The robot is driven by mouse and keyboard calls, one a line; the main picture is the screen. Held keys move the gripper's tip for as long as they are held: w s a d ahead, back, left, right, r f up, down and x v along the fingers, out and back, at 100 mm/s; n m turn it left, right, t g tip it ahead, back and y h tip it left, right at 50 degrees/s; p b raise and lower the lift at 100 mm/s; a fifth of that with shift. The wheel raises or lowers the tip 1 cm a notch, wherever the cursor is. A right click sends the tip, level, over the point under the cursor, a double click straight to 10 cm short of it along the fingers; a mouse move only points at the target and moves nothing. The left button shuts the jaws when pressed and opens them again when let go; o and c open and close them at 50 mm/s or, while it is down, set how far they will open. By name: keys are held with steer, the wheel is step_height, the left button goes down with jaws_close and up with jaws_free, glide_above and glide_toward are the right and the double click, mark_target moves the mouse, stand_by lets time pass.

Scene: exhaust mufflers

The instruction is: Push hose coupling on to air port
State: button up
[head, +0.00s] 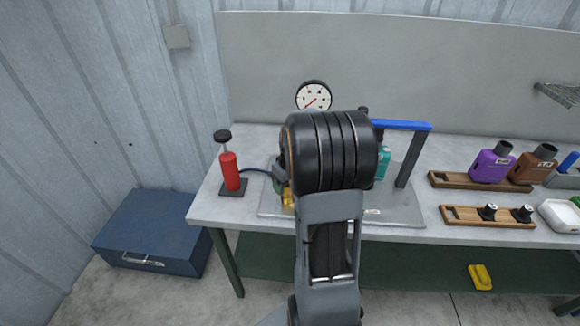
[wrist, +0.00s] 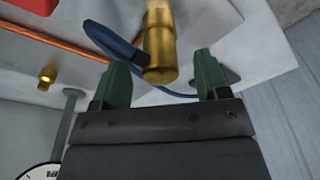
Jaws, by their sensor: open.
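The brass hose coupling (wrist: 160,42) stands between the two green fingers of my gripper (wrist: 162,66) in the wrist view. The fingers are open, with a gap on each side of the coupling. A blue hose (wrist: 108,38) shows beside and behind the coupling. A small brass fitting (wrist: 46,76), which looks like the air port, is to the left in the wrist view, apart from the coupling. In the head view my arm hides the gripper; a bit of brass (head: 287,196) shows at its left edge.
A red hand pump (head: 230,172) stands at the bench's left with a blue hose leading right. A pressure gauge (head: 314,97) is behind my arm. A blue-topped frame (head: 402,125) rises to the right. A blue toolbox (head: 150,228) is on the floor.

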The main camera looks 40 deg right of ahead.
step_height(320, 180, up, 11)
steer(key=s, duration=0.1)
steer(key=shift+s+f, duration=0.15)
steer(key=shift+s, duration=0.15)
stand_by(0.5)
steer(key=s+a+t, duration=0.1)
steer(key=s+a, duration=0.4)
steer(key=a, duration=0.5)
steer(key=s+a+f+t, duration=0.1)
steer(key=s+a, duration=0.4)
steer(key=a, duration=0.5)
steer(key=shift+s+f+m, duration=0.2)
steer(key=shift+m, duration=0.2)
steer(key=shift+a+r, duration=0.15)
steer(key=shift+a, duration=0.25)
steer(key=shift+c, duration=0.3)
